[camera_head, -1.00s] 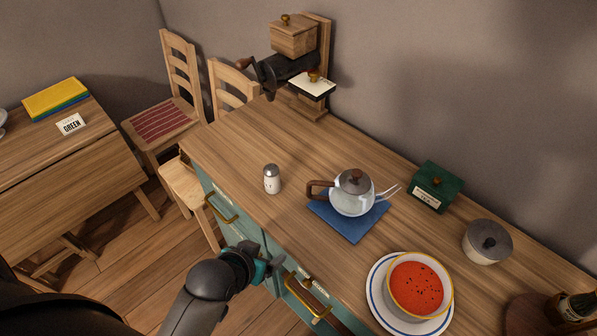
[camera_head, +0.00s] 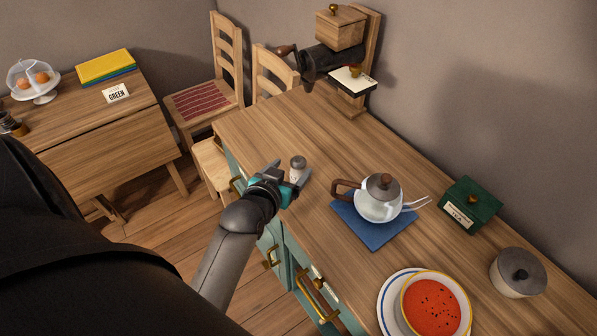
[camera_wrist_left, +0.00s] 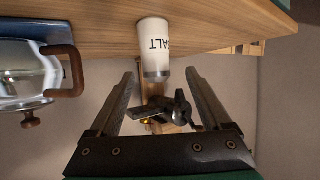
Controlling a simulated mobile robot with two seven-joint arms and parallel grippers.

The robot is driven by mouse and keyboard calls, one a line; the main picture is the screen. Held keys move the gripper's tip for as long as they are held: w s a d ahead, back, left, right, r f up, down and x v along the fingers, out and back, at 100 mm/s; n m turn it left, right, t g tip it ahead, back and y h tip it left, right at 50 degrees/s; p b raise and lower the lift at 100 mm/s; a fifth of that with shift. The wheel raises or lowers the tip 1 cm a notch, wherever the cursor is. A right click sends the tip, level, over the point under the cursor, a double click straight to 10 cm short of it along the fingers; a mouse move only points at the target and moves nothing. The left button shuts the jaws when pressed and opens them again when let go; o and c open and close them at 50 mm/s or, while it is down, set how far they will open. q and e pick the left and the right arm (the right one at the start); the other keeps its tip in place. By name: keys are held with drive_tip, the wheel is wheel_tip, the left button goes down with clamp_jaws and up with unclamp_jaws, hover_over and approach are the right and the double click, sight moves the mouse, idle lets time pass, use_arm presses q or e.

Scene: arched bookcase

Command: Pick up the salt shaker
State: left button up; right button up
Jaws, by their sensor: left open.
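The salt shaker (camera_head: 298,167) is small and white with a grey metal cap, standing upright on the wooden counter near its front left edge. In the left wrist view the shaker (camera_wrist_left: 154,45) appears upside down, with "SALT" lettering on its side. My left gripper (camera_head: 290,180) is open at the shaker, and its fingers partly hide the shaker's lower part in the head view. In the wrist view the open fingers (camera_wrist_left: 162,88) point toward the shaker, which lies in line with the gap between them. I cannot tell whether they touch it. My right gripper is not in view.
A teapot (camera_head: 382,200) on a blue mat (camera_head: 372,236) stands to the right of the shaker. A bowl of red soup (camera_head: 436,305), a green tea box (camera_head: 470,204) and a lidded pot (camera_head: 518,272) are farther right. A wall-side grinder (camera_head: 335,58) stands behind.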

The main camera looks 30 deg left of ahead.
use_arm(q)
drive_tip(key=shift+d+b+x, duration=0.1)
drive_tip(key=shift+b+x, duration=0.25)
drive_tip(key=shift+x, duration=1.5)
drive_tip(key=shift+d+b+x, duration=0.15)
drive_tip(key=shift+b+x, duration=0.2)
drive_tip(key=shift+x, duration=1.55)
drive_tip(key=shift+f, duration=0.1)
clamp_jaws()
